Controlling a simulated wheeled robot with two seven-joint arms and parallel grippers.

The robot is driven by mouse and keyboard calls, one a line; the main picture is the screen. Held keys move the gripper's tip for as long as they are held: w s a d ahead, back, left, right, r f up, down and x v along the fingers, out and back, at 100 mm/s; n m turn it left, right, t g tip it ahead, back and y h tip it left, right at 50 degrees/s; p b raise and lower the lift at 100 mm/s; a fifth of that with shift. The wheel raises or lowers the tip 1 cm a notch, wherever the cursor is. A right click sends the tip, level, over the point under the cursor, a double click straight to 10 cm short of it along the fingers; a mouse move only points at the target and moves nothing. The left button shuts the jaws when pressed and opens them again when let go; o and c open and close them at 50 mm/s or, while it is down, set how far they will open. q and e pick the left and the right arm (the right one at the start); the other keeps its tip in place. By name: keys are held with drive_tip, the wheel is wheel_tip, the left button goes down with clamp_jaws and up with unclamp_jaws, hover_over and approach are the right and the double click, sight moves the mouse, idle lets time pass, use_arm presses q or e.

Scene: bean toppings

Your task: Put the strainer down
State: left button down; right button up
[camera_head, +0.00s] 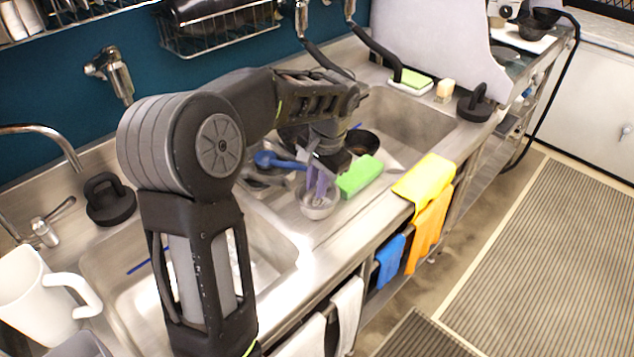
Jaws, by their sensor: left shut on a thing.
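The strainer (319,209) looks like a small grey metal bowl with a purple handle standing up from it. It is low over the counter strip between the two sinks. I cannot tell if its bowl touches the surface. My left gripper (318,172) is above it, pointing down, shut on the purple handle. My arm link hides part of the gripper. My right gripper is not in view.
A green block (359,177) lies just right of the strainer. A blue utensil (275,161) and a dark bowl (362,142) are behind. Sinks lie to the left and at the back right (415,120). A yellow cloth (424,178) drapes over the front edge. A white mug (38,298) stands lower left.

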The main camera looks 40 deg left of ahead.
use_arm(q)
drive_tip(key=shift+f, duration=0.15)
drive_tip(key=c, duration=1.3)
unclamp_jaws()
drive_tip(key=shift+c, duration=0.2)
drive_tip(key=shift+r, duration=0.5)
wheel_tip(320, 180, up, 11)
drive_tip(key=d+p, duration=0.1)
drive_tip(key=d, duration=0.1)
